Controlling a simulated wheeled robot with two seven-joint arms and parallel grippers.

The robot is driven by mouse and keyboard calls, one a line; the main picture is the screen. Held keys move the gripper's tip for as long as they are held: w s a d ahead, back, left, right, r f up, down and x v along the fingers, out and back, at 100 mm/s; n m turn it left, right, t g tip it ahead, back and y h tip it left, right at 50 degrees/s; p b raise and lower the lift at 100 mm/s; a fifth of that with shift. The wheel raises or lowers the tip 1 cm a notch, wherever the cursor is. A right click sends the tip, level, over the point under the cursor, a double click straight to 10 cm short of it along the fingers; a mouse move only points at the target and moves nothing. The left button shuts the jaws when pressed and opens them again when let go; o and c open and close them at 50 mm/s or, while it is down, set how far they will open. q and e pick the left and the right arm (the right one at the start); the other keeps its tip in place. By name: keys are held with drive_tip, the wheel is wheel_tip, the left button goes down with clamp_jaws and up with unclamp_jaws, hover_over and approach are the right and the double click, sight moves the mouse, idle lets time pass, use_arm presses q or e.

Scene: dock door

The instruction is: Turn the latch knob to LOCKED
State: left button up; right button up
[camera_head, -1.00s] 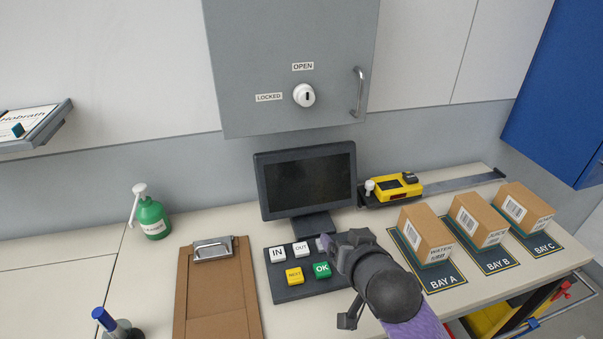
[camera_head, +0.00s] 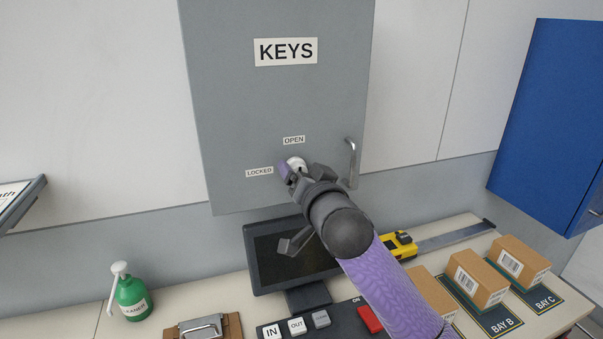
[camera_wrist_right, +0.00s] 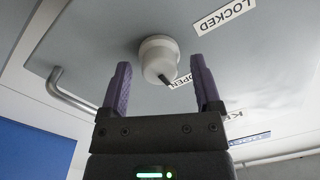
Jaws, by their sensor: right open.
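The white latch knob (camera_head: 296,163) is on the grey KEYS cabinet door (camera_head: 235,100). The OPEN label (camera_head: 293,140) is above it and the LOCKED label (camera_head: 259,171) is to its left. In the right wrist view the round knob (camera_wrist_right: 158,58) shows a dark mark pointing toward the OPEN label (camera_wrist_right: 183,81); the LOCKED label (camera_wrist_right: 223,15) is off to the upper right. My right gripper (camera_head: 302,172) is at the knob in the head view. In the wrist view its purple fingers (camera_wrist_right: 160,85) are open, spread to either side of the knob, with no visible contact. My left gripper is out of view.
A metal handle (camera_head: 351,163) is on the door right of the knob. Below are a dark monitor (camera_head: 275,250), a button panel (camera_head: 345,318), a yellow device (camera_head: 402,245) and boxes (camera_head: 478,277). A green spray bottle (camera_head: 131,297) stands at left.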

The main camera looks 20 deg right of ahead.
drive_tip(key=shift+c, duration=0.3)
clamp_jaws()
drive_tip(key=n+p, duration=1)
drive_tip(key=n, duration=0.7)
drive_tip(key=shift+a+h, duration=0.15)
drive_tip(key=shift+h, duration=0.15)
drive_tip(key=shift+n, duration=0.4)
idle(0.3)
